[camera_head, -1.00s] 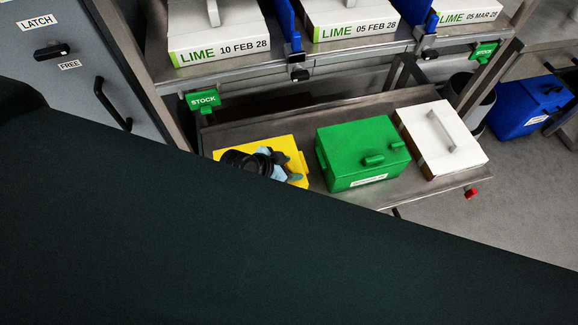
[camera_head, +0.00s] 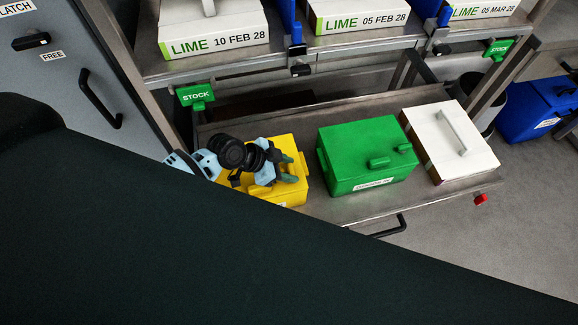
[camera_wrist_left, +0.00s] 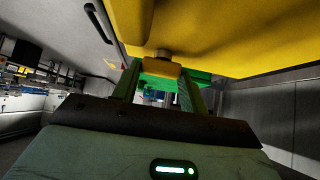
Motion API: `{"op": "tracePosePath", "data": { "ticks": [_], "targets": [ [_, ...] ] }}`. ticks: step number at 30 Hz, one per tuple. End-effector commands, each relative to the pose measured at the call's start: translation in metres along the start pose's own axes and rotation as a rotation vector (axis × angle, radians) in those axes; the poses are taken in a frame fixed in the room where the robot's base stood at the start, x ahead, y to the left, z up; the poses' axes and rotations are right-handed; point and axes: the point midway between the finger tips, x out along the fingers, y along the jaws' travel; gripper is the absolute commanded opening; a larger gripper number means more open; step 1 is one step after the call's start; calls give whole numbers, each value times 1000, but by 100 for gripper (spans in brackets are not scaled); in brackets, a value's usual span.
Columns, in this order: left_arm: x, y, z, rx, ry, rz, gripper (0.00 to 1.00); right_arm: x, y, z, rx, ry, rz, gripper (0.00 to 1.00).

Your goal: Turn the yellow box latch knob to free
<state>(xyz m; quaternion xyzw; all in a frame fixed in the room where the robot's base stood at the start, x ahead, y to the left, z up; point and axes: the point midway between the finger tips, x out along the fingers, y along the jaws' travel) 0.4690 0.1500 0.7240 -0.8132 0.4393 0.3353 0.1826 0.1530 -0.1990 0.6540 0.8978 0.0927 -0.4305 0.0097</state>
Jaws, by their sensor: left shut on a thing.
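The yellow box (camera_head: 254,189) stands on the metal shelf, partly covered by my left arm. My left gripper (camera_head: 289,170) is over its right part in the head view. In the left wrist view, the box's yellow underside or wall (camera_wrist_left: 235,40) fills the top. Its yellow latch knob (camera_wrist_left: 161,68) sits on a short grey stem between the two green fingers of my left gripper (camera_wrist_left: 160,88). The fingers are shut on the knob. Whether the knob has turned cannot be told. My right gripper is not in view.
A green box (camera_head: 365,155) and a white box (camera_head: 450,140) stand to the right on the shelf (camera_head: 345,208). Lime boxes (camera_head: 215,35) sit on the upper shelf. A grey cabinet (camera_head: 75,75) with LATCH and FREE labels is at left. A dark surface hides the foreground.

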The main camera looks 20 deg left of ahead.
Motion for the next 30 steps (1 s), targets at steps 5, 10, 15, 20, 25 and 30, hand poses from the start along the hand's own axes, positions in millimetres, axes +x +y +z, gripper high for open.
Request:
{"op": "tracePosePath", "data": {
  "ticks": [5,10,15,20,25,30],
  "targets": [
    [0,1,1,-1,-3,4,21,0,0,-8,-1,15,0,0],
    [0,1,1,-1,-3,4,54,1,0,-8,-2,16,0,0],
    [0,1,1,-1,-3,3,65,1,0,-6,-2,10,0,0],
    [0,1,0,-1,-2,2,65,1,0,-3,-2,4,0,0],
    [-10,0,1,0,-3,0,65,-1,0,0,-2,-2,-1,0],
    [-37,0,1,2,-5,-1,65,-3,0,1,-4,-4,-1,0]
  ]
}}
